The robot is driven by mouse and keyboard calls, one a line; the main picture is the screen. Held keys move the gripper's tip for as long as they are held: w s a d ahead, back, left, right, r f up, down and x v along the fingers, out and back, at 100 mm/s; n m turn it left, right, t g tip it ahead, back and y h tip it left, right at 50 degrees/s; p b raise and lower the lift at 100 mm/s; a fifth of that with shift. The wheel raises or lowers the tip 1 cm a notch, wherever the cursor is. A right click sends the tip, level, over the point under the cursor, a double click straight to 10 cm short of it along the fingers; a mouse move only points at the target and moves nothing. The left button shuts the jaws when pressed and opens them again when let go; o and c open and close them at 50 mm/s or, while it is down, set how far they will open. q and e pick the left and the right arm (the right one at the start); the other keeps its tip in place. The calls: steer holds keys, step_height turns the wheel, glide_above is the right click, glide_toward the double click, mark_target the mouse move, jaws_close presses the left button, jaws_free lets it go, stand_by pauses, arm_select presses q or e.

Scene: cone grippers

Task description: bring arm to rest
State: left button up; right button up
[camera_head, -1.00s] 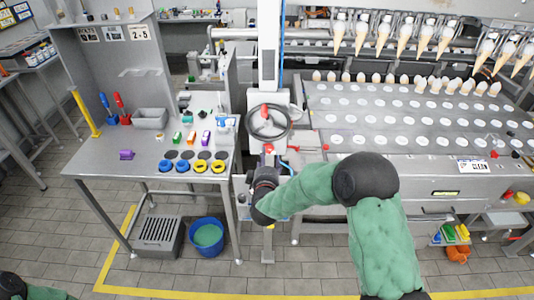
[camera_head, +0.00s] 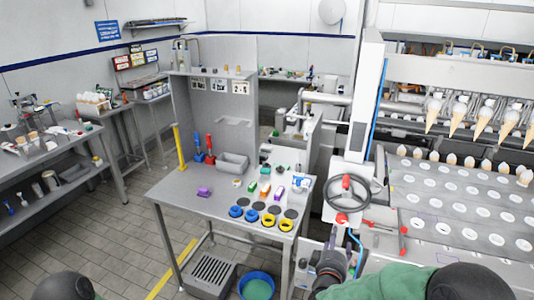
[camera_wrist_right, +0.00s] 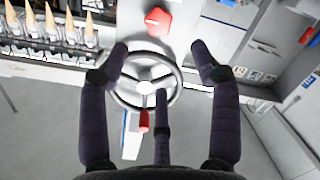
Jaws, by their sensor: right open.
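My right gripper (camera_head: 337,240) shows in the head view low at the centre right, just below the grey handwheel (camera_head: 347,194) with its red knob. My green-sleeved right arm comes in from the bottom right. In the right wrist view the gripper's dark fingers (camera_wrist_right: 160,68) are spread wide with nothing between them. The handwheel (camera_wrist_right: 146,88) lies beyond the fingers there, partly hidden by the middle finger; I cannot tell if they touch. My left gripper is out of view; only a dark, rounded part of my left arm shows at the bottom left.
The cone machine (camera_head: 460,205) fills the right.

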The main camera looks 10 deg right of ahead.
steer(key=s+a+f+g+y, duration=0.2)
steer(key=a+f+y, duration=0.15)
steer(key=f, duration=0.45)
steer(key=s+a+f+m+g+y+b, duration=0.1)
steer(key=a+f+y, duration=0.1)
steer(key=a+f, duration=0.35)
steer(key=s+a+f+g+y, duration=0.2)
steer(key=a+f, duration=0.1)
steer(key=f, duration=0.6)
steer(key=s+a+f+m+g+y, duration=0.1)
steer(key=s+a+f+g, duration=0.2)
steer(key=s+f, duration=0.2)
steer(key=s+a+f+m+g+y+b, duration=0.1)
steer(key=s+a+f, duration=0.3)
steer(key=s, duration=0.4)
steer(key=s+a+f+m+g+y, duration=0.2)
steer(key=s+a+f+g+y, duration=0.1)
steer(key=s+f, duration=0.3)
steer(key=shift+s+a+g+b, duration=0.35)
steer(key=shift+s+g, duration=0.1)
steer(key=shift+g, duration=0.35)
